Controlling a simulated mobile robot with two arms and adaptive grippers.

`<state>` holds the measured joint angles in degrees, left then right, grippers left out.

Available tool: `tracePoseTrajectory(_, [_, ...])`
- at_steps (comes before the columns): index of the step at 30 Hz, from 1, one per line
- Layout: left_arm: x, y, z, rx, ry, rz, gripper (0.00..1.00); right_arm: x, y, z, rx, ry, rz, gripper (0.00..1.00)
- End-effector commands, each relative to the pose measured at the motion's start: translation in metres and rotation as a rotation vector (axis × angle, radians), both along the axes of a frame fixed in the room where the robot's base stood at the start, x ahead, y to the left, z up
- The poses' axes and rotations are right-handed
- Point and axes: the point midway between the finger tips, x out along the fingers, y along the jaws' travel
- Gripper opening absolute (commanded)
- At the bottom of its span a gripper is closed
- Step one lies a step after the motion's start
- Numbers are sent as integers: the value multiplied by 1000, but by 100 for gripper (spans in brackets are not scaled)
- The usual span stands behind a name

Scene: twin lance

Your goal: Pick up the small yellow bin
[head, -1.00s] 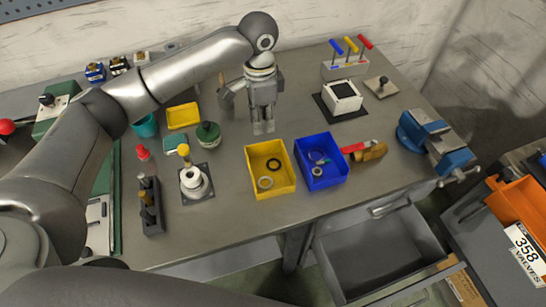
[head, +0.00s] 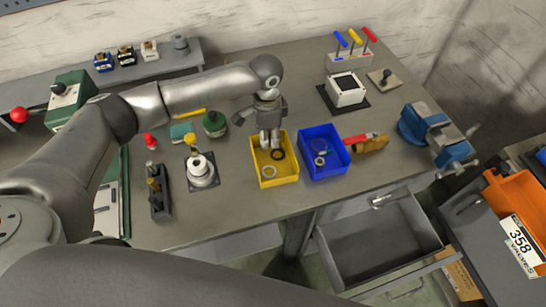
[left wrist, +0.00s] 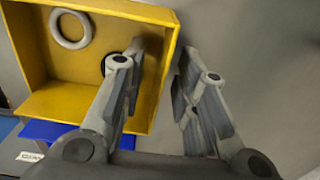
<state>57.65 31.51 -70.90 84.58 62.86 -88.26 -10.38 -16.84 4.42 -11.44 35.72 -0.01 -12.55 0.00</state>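The small yellow bin (head: 276,182) stands on the workbench, left of the blue bin (head: 325,173), with a light ring and a dark ring inside. My left gripper (head: 269,138) is at the bin's back wall, pointing down. In the left wrist view the yellow bin (left wrist: 60,103) fills the upper left. There my left gripper (left wrist: 163,62) is open, with one finger inside the bin and the other outside, the wall between them. A gap shows between the wall and the outer finger. The inner finger partly covers the dark ring. My right gripper is not in view.
The blue bin holds small parts and stands close on the right. A white round fixture (head: 201,171) and a dark tool rack (head: 160,194) are to the left. A blue vise (head: 436,137) is at the right. An open drawer (head: 380,240) juts out below the bench.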

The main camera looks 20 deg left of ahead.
Motion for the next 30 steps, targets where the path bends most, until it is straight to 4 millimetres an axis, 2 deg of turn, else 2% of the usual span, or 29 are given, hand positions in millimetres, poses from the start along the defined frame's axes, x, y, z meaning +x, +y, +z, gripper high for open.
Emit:
tracePoseTrajectory(1, [0,0,0,0,0,0,25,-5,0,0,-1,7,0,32])
tracePoseTrajectory(7, [0,0,1,-1,-1,0,0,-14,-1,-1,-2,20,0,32])
tracePoseTrajectory(22, [1,0,3,-1,-2,1,0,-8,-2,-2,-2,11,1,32])
tracePoseTrajectory(30, [1,0,26,-3,-3,0,0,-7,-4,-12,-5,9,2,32])
